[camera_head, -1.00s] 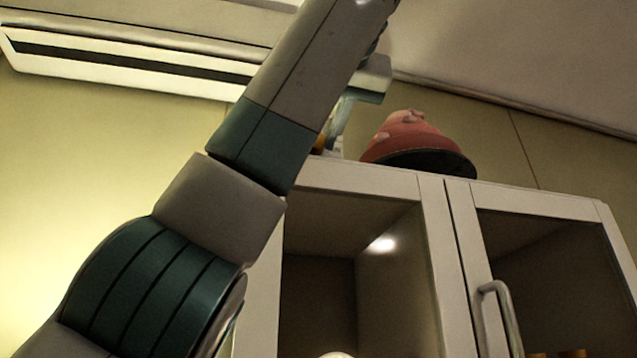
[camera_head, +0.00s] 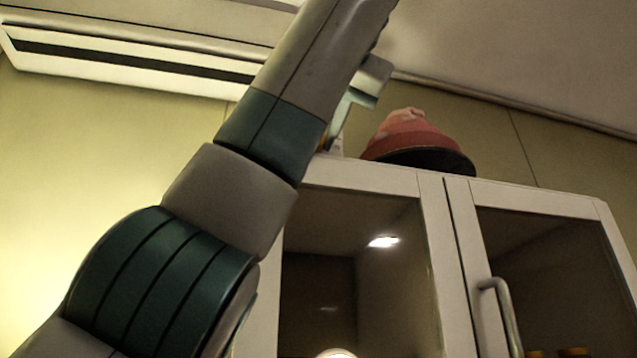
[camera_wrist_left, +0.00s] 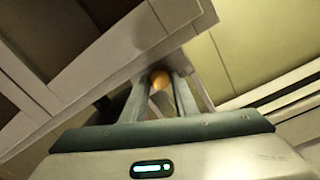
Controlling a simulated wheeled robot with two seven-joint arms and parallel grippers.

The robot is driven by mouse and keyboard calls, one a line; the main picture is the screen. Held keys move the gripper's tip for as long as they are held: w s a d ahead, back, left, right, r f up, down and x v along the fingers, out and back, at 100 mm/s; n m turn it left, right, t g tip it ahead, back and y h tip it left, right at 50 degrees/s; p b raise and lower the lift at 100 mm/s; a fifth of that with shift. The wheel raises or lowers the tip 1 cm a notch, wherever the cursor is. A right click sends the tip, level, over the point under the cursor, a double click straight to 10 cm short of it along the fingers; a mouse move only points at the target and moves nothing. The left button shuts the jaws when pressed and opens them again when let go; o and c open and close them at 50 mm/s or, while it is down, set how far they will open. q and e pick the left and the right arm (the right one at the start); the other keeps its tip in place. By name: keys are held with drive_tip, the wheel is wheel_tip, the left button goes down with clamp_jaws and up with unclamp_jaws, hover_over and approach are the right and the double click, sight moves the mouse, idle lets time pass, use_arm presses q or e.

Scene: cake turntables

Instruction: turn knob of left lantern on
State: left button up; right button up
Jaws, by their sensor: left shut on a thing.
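My left gripper (camera_head: 338,130) is at the top edge of the white cabinet, left of a red domed thing, and is partly hidden behind my own arm. In the left wrist view its two fingers (camera_wrist_left: 160,92) reach up to a small round orange thing (camera_wrist_left: 160,79) and are shut on it. A trace of orange shows beside my arm in the head view. I cannot tell whether this is a knob. No lantern can be made out clearly. My right gripper is not in view.
The white glass-fronted cabinet (camera_head: 430,215) has a metal handle (camera_head: 502,310) on its right door. The red domed thing (camera_head: 415,138) stands on a dark round plate on top, close right of my gripper. The pale wall at left is clear.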

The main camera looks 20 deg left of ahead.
use_arm(q)
drive_tip(key=o, duration=1.1)
drive_tip(key=shift+c, duration=0.2)
drive_tip(key=b+v, duration=0.2)
drive_tip(key=v, duration=1.5)
drive_tip(key=shift+s, duration=0.25)
drive_tip(key=shift+d+r, duration=0.1)
drive_tip(key=shift+d, duration=0.05)
